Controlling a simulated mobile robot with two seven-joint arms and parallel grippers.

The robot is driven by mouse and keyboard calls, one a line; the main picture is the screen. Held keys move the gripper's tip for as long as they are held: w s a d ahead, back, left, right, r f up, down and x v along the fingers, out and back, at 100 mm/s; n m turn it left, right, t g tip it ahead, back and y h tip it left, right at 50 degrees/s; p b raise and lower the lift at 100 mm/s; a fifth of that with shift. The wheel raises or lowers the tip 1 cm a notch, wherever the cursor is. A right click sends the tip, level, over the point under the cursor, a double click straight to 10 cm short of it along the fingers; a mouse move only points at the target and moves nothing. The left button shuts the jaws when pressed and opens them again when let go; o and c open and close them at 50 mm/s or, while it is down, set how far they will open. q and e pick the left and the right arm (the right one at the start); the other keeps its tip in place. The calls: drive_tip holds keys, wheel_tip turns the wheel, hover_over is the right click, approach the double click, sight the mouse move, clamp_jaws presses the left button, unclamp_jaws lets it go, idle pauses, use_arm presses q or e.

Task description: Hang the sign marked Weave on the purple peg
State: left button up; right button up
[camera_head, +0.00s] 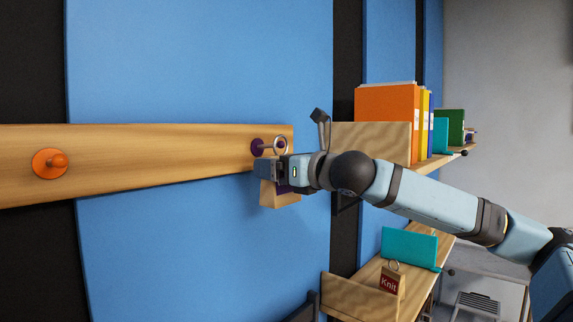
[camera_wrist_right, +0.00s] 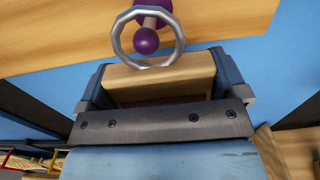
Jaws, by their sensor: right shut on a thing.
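My right gripper (camera_head: 272,172) is shut on a wooden block sign (camera_head: 270,198) with a metal ring (camera_head: 281,145) on top. A little purple shows on the sign's face, but its lettering is hidden. The purple peg (camera_head: 257,146) sticks out near the right end of the wooden rail. In the right wrist view the sign (camera_wrist_right: 160,78) sits between the fingers, and the peg's round purple knob (camera_wrist_right: 146,41) shows inside the ring's outline (camera_wrist_right: 118,38). I cannot tell whether the ring is around the peg or just in front of it. My left gripper is out of view.
An orange peg (camera_head: 50,162) sits on the left of the rail (camera_head: 150,155). A sign marked Knit (camera_head: 389,284) stands on the lower shelf beside a teal divider (camera_head: 410,247). Binders (camera_head: 385,108) stand on the upper shelf, behind my right arm.

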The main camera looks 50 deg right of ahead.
drive_tip(key=w, duration=0.1)
drive_tip(key=w+f, duration=0.1)
drive_tip(key=w, duration=0.1)
drive_tip(key=shift+w+a, duration=0.15)
drive_tip(key=shift+w, duration=0.05)
drive_tip(key=shift+f, duration=0.1)
idle(0.3)
idle(0.5)
drive_tip(key=o, duration=0.8)
drive_tip(key=shift+c, duration=0.2)
drive_tip(key=shift+s, duration=0.1)
